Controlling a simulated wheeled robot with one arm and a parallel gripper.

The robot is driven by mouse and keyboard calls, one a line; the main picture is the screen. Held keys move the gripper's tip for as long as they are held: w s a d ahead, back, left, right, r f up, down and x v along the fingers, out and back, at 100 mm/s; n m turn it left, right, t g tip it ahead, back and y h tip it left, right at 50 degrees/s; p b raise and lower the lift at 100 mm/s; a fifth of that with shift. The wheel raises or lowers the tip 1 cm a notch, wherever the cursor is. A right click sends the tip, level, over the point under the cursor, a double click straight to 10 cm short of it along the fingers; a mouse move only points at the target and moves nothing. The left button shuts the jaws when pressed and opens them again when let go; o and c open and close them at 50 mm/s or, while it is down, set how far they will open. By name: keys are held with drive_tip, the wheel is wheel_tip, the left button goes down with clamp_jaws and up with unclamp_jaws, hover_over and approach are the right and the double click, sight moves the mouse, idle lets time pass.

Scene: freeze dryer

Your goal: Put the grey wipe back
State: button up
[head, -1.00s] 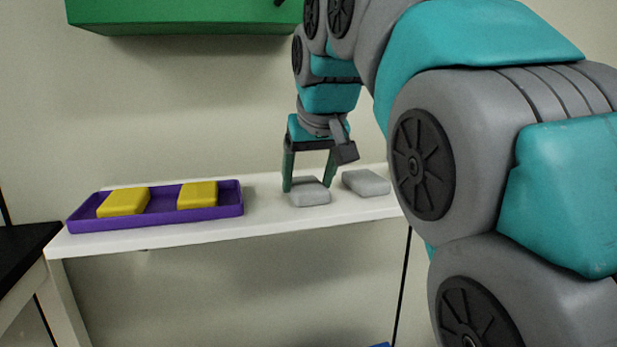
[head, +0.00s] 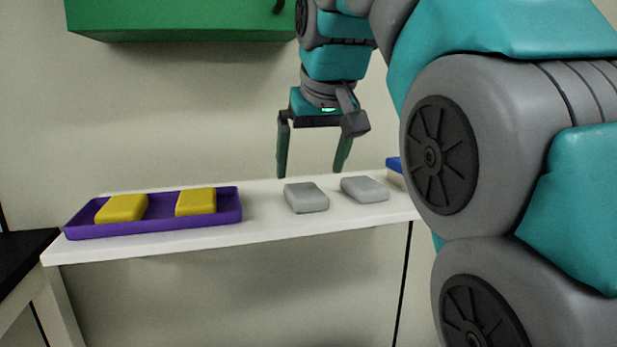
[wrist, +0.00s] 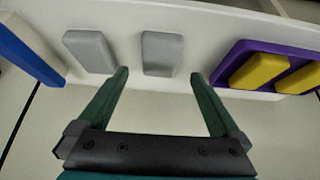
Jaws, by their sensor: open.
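Two grey wipes lie flat on the white shelf. One grey wipe (head: 306,198) is nearer the purple tray, and the other grey wipe (head: 364,189) lies to its right. Both also show in the wrist view, one grey wipe (wrist: 162,53) near the middle and the other (wrist: 90,51) to its left. My gripper (head: 313,172) is open and empty, above the shelf and apart from both wipes. In the wrist view the open fingers (wrist: 158,75) show with nothing between them.
A purple tray (head: 150,227) on the shelf's left holds two yellow blocks (head: 122,208). A blue-topped object (wrist: 28,52) is at the other end of the shelf (head: 262,222). A green cabinet (head: 180,20) hangs on the wall above. A black-topped table (head: 22,250) stands at left.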

drive_tip(key=a+p+v, duration=0.1)
drive_tip(key=p+v, duration=0.1)
drive_tip(key=v, duration=0.4)
drive_tip(key=shift+s+d+r, duration=0.15)
drive_tip(key=shift+d+r, duration=0.2)
drive_tip(key=shift+d, duration=0.2)
drive_tip(key=s+d+f+m+g, duration=0.15)
drive_tip(key=s+d+f, duration=0.3)
drive_tip(key=f, duration=0.55)
drive_tip(key=s+d+f+g+h, duration=0.1)
drive_tip(key=s+d+f+g, duration=0.3)
drive_tip(key=f, duration=0.6)
drive_tip(key=s+d+f+m, duration=0.1)
drive_tip(key=s+d+f, duration=0.2)
drive_tip(key=s+f, duration=0.55)
drive_tip(key=s+d+f+g, duration=0.2)
drive_tip(key=s+f, duration=0.7)
drive_tip(key=f, duration=0.4)
drive_tip(key=shift+s+f+m+h, duration=0.15)
drive_tip(key=shift+s+m+h, duration=0.05)
drive_tip(key=shift+m+h, duration=0.15)
drive_tip(key=shift+c, duration=0.3)
